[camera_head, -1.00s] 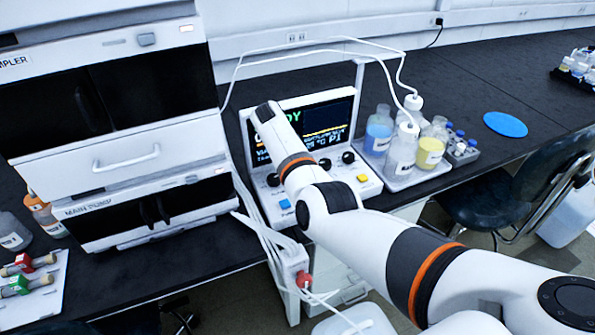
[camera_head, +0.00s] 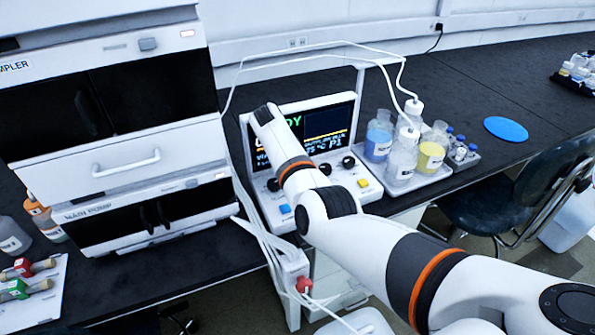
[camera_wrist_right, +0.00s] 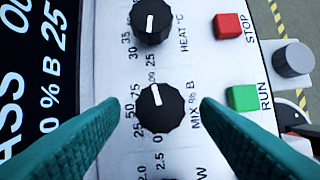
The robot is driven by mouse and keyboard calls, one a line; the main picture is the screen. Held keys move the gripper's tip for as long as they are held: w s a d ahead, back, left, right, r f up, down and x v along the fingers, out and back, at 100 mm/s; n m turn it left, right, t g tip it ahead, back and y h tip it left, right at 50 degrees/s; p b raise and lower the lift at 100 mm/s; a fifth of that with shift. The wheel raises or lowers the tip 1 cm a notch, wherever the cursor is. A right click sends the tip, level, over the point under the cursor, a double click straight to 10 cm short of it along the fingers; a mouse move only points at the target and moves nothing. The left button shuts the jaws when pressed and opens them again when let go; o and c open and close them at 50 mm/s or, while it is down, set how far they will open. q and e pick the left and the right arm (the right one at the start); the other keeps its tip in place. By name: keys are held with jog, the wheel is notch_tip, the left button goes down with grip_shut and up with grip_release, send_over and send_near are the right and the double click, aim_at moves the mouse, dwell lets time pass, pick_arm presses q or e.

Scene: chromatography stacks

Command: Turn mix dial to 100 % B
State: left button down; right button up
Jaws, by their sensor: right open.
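The mix dial (camera_wrist_right: 160,108) is a black round knob with a white pointer line, labelled "MIX % B", on the white front panel in the right wrist view. Its pointer aims up and slightly left in the picture. My right gripper (camera_wrist_right: 161,103) is open, its teal fingers on either side of the dial with a gap to each side. I see no contact with the knob. In the head view my right arm (camera_head: 335,200) reaches over the instrument (camera_head: 262,205) and hides part of its panel and the gripper. My left gripper is not in view.
A heat dial (camera_wrist_right: 153,22) sits above the mix dial, beside a red stop button (camera_wrist_right: 228,26) and green run button (camera_wrist_right: 243,98). The dark display (camera_head: 325,125) stands behind the panel. A tray (camera_head: 425,178) of bottles is to the right, a stacked module (camera_head: 110,170) to the left.

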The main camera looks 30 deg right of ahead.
jog(key=v, duration=1.1)
jog(key=shift+r+b, duration=0.15)
jog(key=shift+b, duration=0.15)
jog(key=shift+a, duration=0.1)
